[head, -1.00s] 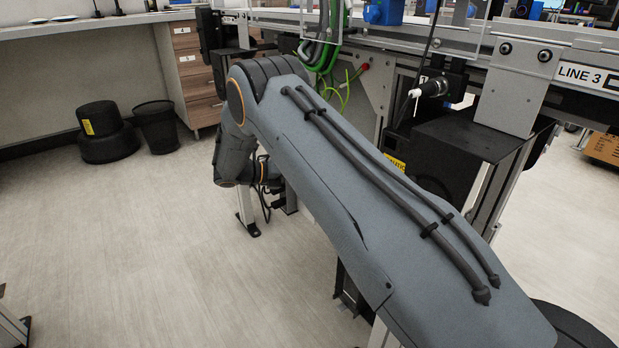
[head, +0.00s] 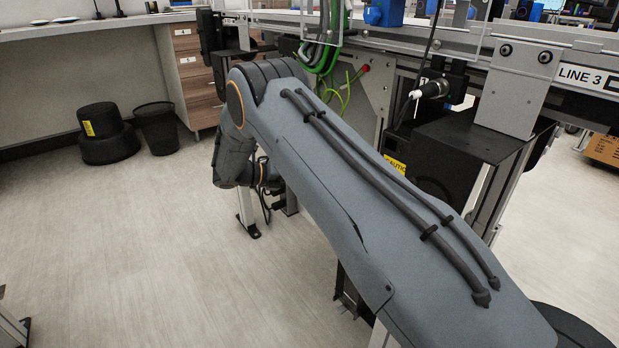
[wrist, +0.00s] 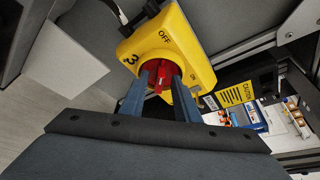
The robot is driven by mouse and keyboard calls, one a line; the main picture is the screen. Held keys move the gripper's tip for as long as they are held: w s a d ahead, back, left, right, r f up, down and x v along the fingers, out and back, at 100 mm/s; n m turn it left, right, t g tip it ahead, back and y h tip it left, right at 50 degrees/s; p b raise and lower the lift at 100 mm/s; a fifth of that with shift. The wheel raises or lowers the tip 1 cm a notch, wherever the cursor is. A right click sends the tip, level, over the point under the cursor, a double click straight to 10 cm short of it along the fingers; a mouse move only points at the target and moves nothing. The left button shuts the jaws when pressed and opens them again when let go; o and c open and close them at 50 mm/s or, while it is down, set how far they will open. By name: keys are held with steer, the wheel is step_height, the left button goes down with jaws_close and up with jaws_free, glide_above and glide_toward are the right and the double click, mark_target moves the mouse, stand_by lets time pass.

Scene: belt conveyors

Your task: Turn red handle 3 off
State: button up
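The red handle (wrist: 161,80) is a round red knob with a raised grip on a yellow switch box (wrist: 188,45) in the wrist view. The box carries the number 3, OFF near its top and ON toward its lower right. The two fingers of my gripper (wrist: 161,82) reach onto the knob, one on each side of the raised grip. The fingers are apart, but I cannot tell whether they press on the grip. In the head view my arm hides the gripper and the handle.
A yellow caution label (wrist: 236,94) is right of the switch box. In the head view, the LINE 3 conveyor frame (head: 518,85) and a black box (head: 455,150) stand beside my arm. A black bin (head: 157,128) stands at the left, with open floor (head: 130,240) in front.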

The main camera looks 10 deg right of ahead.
steer(key=v, duration=0.7)
steer(key=shift+a+p, duration=0.3)
steer(key=shift+r, duration=0.15)
steer(key=s+a+r+m+g+y, duration=0.1)
steer(key=s+a+r+m+y, duration=0.4)
steer(key=s, duration=1)
steer(key=s+a+r+m+y, duration=0.15)
steer(key=s+m+y, duration=0.35)
steer(key=s+m, duration=0.8)
steer(key=s+a+r+m+g+y, duration=0.15)
steer(key=s+r+m+y, duration=0.35)
steer(key=s, duration=1.2)
steer(key=d+r+m+p, duration=0.6)
steer(key=d+r+p, duration=0.9)
steer(key=r+p, duration=0.4)
steer(key=t+p, duration=0.1)
steer(key=p, duration=0.4)
steer(key=shift+d+p, duration=0.15)
steer(key=shift+p, duration=0.25)
